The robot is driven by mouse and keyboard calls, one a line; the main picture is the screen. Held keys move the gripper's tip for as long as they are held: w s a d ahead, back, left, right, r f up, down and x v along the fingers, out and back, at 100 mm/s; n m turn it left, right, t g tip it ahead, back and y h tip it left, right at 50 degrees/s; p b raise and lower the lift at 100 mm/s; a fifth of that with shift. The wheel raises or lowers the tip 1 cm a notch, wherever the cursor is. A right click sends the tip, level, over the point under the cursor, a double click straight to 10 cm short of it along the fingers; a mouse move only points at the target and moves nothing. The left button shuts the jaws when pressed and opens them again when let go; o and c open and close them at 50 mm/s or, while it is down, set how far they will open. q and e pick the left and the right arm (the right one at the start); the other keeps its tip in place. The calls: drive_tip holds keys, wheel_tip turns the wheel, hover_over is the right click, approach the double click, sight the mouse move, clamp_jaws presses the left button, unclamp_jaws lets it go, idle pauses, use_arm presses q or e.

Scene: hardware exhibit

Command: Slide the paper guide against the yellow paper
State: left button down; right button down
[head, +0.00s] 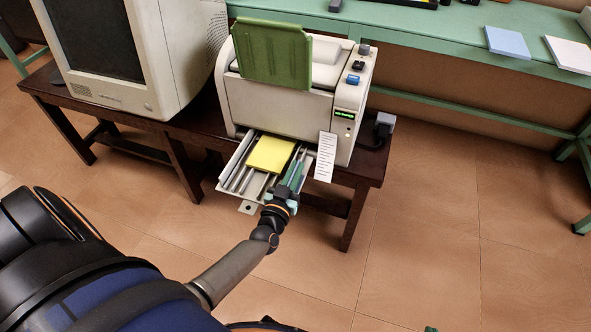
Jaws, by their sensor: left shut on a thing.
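The yellow paper (270,154) lies in the printer's pulled-out paper tray (233,168), toward the tray's back. My left gripper (290,182) is at the right front part of the tray, to the right of and in front of the paper. It is shut on a greenish piece in the tray that looks like the paper guide; the fingers hide most of it. I cannot tell whether the guide touches the paper's edge. My right gripper does not show.
The printer (290,95) with a raised green flap (270,52) stands on a dark wooden table (375,165). A white printed strip (325,157) hangs right of the tray. A computer monitor (130,50) stands left. Blue (508,42) and white (569,53) paper stacks lie on a green bench.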

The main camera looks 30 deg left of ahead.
sight(272, 169)
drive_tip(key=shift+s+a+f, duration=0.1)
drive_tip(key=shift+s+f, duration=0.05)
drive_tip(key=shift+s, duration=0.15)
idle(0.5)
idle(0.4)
use_arm(q)
drive_tip(key=shift+s+a, duration=0.1)
drive_tip(key=shift+a, duration=0.1)
drive_tip(key=a, duration=0.2)
drive_tip(key=s+a, duration=0.1)
drive_tip(key=a, duration=0.3)
drive_tip(key=shift+s+a, duration=0.1)
drive_tip(key=shift+s, duration=0.15)
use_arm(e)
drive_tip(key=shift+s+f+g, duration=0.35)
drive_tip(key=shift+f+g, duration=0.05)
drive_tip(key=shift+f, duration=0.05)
use_arm(q)
drive_tip(key=c, duration=1)
unclamp_jaws()
drive_tip(key=shift+o, duration=0.2)
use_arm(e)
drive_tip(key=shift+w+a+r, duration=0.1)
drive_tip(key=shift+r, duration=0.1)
use_arm(q)
drive_tip(key=shift+p, duration=0.3)
